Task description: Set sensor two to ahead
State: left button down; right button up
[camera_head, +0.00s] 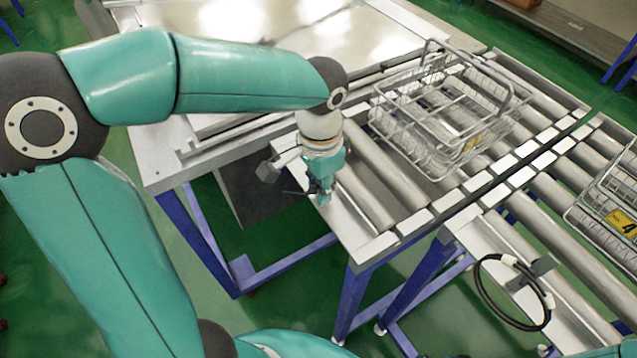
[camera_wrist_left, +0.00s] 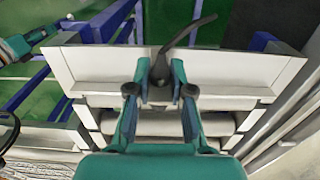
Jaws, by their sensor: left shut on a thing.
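My left gripper (camera_head: 322,197) is at the end rail of the nearer roller conveyor, pointing down. In the left wrist view its two fingers (camera_wrist_left: 160,88) are shut on a dark sensor (camera_wrist_left: 160,72) with a black cable running up to the right. The sensor sits at the middle of the pale rail; the gripper mostly hides it in the head view. Another dark sensor (camera_head: 542,266) with a looped black cable is on the second conveyor's rail. I cannot read which number either has.
A wire basket (camera_head: 450,110) stands on the rollers behind the gripper. Another basket (camera_head: 612,200) with a yellow label is at the right edge. A metal table (camera_head: 230,40) lies behind the left arm. Blue legs (camera_head: 205,240) stand below the rails.

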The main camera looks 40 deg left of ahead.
pick_arm(q)
jog(key=c, duration=1)
grip_release()
jog(key=shift+c, duration=0.2)
jog(key=shift+r, duration=0.1)
notch_tip(320, 180, up, 12)
